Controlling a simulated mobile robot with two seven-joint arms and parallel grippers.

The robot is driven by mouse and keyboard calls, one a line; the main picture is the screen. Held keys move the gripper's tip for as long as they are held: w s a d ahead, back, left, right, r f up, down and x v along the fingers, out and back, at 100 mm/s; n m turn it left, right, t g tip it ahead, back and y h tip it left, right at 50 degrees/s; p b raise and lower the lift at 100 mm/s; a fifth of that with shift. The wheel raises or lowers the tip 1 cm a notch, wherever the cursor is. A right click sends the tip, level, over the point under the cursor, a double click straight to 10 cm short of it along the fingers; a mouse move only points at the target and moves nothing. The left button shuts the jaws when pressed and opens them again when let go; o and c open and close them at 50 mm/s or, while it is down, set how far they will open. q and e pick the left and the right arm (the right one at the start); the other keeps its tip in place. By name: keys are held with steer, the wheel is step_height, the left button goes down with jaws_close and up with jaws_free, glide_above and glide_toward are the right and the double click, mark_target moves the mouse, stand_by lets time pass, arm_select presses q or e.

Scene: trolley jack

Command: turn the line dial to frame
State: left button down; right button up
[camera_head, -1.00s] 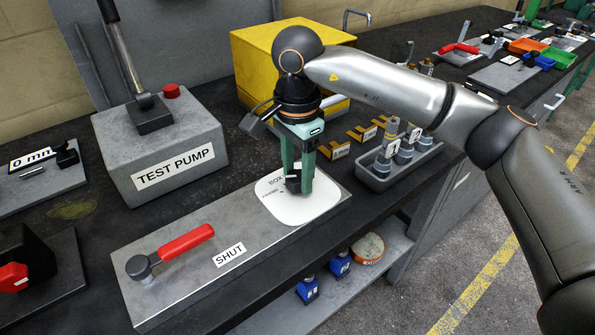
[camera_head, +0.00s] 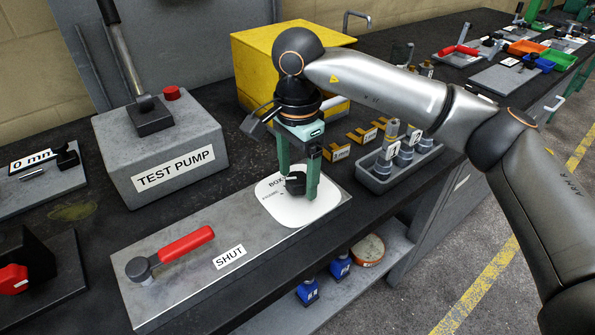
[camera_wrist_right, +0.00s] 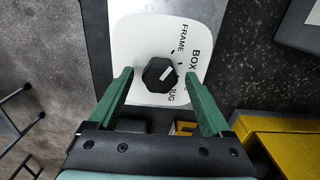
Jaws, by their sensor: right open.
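The line dial is a black faceted knob (camera_head: 295,184) on a white plate (camera_head: 300,214) at the right end of a grey metal panel. In the right wrist view the knob (camera_wrist_right: 158,74) carries a white mark pointing up and right, roughly towards the tick by BOX. FRAME (camera_wrist_right: 182,40) is printed above it, and a partly hidden label ending in "UG" is below. My right gripper (camera_wrist_right: 160,78) is open, pointing down, its green fingers on either side of the knob with gaps showing. My left gripper is not in view.
A red-handled lever (camera_head: 186,243) labelled SHUT is on the same panel. The test pump (camera_head: 160,150) stands behind left, a yellow box (camera_head: 262,55) behind. A grey tray (camera_head: 385,178) with several cylindrical parts is close to the right.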

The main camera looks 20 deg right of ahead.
mark_target(297, 178)
step_height(297, 178, up, 13)
steer(key=shift+f+p, duration=0.2)
steer(key=shift+p, duration=0.25)
